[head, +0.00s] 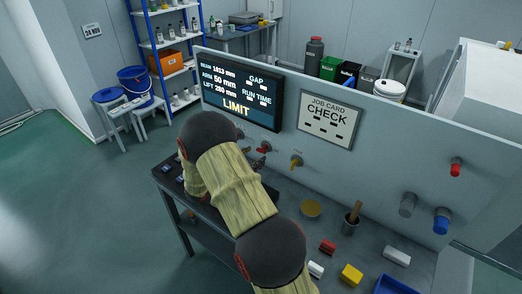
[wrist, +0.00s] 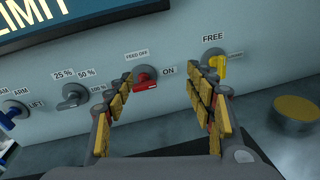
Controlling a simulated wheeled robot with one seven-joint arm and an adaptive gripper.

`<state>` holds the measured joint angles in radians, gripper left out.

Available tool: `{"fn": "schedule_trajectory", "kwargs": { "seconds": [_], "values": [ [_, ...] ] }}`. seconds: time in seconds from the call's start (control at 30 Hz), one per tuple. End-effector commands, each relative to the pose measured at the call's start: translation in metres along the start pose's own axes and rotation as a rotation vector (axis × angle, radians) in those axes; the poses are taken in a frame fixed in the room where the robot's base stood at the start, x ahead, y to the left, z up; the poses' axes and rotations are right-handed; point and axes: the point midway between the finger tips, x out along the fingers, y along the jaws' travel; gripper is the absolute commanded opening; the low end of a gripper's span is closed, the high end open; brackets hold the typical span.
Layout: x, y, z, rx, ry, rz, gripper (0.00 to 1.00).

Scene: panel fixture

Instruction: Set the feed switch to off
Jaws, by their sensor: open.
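The feed switch (wrist: 146,83) is a red handle on a round grey base on the panel, with "FEED OFF" above it and "ON" to its right. The red switch (head: 263,150) also shows in the head view, just past my arm. My gripper (wrist: 160,92) is open and empty, with its two yellow-padded fingers pointing at the panel. The switch appears between the fingers, closer to the left one, with no clear contact.
A grey selector (wrist: 72,97) marked 25, 50 and 100 % is left of the feed switch. A yellow lever (wrist: 219,66) marked FREE is right of it, close to the right finger. A round tan disc (head: 310,207) and loose blocks lie on the bench.

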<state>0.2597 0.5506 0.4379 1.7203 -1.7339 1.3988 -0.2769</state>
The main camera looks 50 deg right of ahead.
Motion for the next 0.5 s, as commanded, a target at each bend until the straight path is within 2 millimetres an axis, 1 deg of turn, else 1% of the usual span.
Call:
{"fn": "schedule_trajectory", "kwargs": {
  "seconds": [0.03,0.1,0.2,0.37,0.5],
  "values": [
    [0.006,0.005,-0.015,-0.044,-0.019,0.029,0.55],
    [0.011,0.012,-0.029,-0.089,-0.043,0.067,0.55],
    [0.016,0.018,-0.044,-0.132,-0.064,0.106,0.55],
    [0.022,0.023,-0.053,-0.156,-0.079,0.13,0.55],
    [0.038,0.025,-0.053,-0.158,-0.08,0.131,0.55]
  ]
}}
